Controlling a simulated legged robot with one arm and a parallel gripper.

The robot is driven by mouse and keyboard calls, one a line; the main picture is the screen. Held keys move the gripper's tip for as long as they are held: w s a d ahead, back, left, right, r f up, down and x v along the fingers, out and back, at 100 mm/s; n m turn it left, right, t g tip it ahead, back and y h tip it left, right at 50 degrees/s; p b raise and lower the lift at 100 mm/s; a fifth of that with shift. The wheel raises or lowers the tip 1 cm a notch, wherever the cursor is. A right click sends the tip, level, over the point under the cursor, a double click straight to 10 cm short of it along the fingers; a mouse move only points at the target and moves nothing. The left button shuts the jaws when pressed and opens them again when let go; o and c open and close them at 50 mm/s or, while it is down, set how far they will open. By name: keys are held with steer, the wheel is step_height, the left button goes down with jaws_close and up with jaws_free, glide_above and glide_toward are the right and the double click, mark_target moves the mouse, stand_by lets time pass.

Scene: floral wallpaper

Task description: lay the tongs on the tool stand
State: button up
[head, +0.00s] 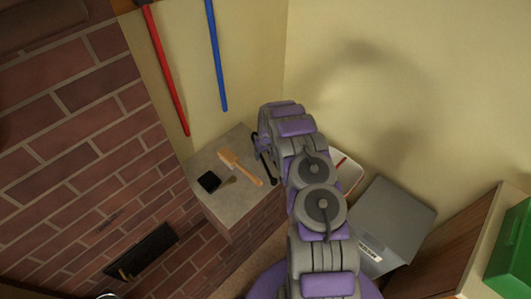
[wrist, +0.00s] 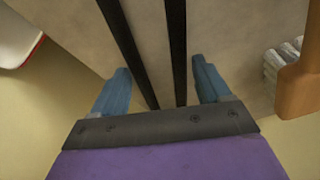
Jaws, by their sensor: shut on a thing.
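The tongs (head: 264,160) are black and narrow. In the head view they lie along the right part of the grey-topped tool stand (head: 233,206), partly hidden by my arm. In the wrist view the two dark arms of the tongs (wrist: 176,45) run between the blue fingers of my gripper (wrist: 158,75), over the stand's top (wrist: 225,25). My gripper is shut on the tongs; the exact finger contact is hard to see. In the head view my gripper (head: 262,141) is at the stand's back right edge. I cannot tell whether the tongs touch the stand.
A wooden brush (head: 240,167) and a black block-like item (head: 209,182) lie on the stand, left of the tongs. A brick wall (head: 90,130) is at left. A white bin with a red edge (head: 347,172) and a grey box (head: 395,222) stand right.

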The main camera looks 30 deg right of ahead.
steer(key=shift+f, duration=0.1)
steer(key=o, duration=1.3)
steer(key=shift+o, duration=0.2)
step_height(320, 180, up, 15)
steer(key=s+p, duration=0.2)
steer(key=p, duration=0.2)
steer(key=s+a+r+g, duration=0.1)
steer(key=s+a+r, duration=0.25)
steer(key=r, duration=0.45)
steer(key=s+a+r, duration=0.3)
steer(key=s+r, duration=0.2)
steer(key=r, duration=0.4)
steer(key=s+a+r+g, duration=0.1)
steer(key=s+a+r, duration=0.6)
steer(key=s+r, duration=0.45)
steer(key=s+a+r, duration=0.2)
steer(key=s+a, duration=0.1)
steer(key=s, duration=1.1)
steer(key=s+a+r+g, duration=0.1)
steer(key=s+a+r, duration=0.1)
steer(key=s, duration=1.1)
steer(key=shift+s+a+n+g, duration=0.3)
steer(key=shift+s+a, duration=0.1)
